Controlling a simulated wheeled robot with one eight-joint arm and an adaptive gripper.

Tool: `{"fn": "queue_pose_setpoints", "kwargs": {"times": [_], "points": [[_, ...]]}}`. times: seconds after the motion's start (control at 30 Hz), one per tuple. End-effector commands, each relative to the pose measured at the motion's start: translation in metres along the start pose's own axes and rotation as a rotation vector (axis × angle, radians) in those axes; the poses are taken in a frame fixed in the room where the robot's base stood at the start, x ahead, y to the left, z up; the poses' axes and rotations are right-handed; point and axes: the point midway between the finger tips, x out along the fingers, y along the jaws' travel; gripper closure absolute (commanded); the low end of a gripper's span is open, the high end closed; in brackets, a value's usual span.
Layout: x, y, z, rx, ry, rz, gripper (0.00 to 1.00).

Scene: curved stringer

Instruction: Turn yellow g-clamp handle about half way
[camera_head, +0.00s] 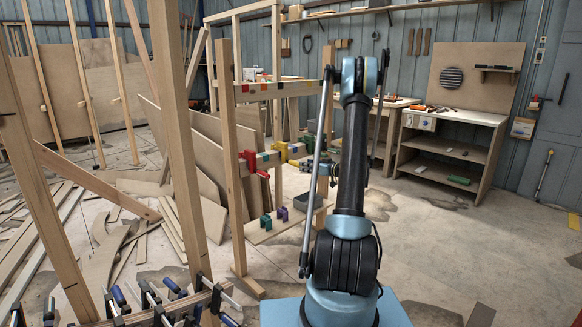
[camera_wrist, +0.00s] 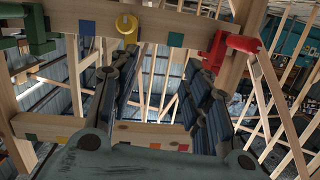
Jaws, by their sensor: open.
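The yellow g-clamp (camera_wrist: 126,24) sits on a wooden beam (camera_wrist: 170,24) near the top centre of the wrist view. Its round end faces my camera; which way its handle bar lies is unclear. In the head view, the yellow clamp (camera_head: 280,152) is on the middle beam, left of my arm. My gripper (camera_wrist: 160,75) is open, with its two dark fingers apart and nothing between them. It points toward the beam, with the yellow clamp above the left finger in the wrist view, seemingly apart from it.
A red clamp (camera_wrist: 230,45) is right of the yellow one on the beam, and a green clamp (camera_wrist: 35,30) is left. A lower beam (camera_wrist: 130,135) crosses behind my fingers. Wooden posts (camera_head: 232,150) stand left of my arm. Open floor (camera_head: 430,230) lies right.

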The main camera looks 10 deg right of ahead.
Motion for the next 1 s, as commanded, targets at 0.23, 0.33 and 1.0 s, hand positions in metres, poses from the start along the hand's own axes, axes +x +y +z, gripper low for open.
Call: {"fn": "queue_pose_setpoints", "kwargs": {"times": [0.23, 0.33, 1.0], "points": [[0.0, 0.04, 0.032, -0.052, 0.104, 0.046, 0.56], [-0.001, 0.048, 0.038, -0.063, 0.126, 0.057, 0.56], [0.078, 0.055, 0.031, -0.072, 0.139, 0.061, 0.56]]}}
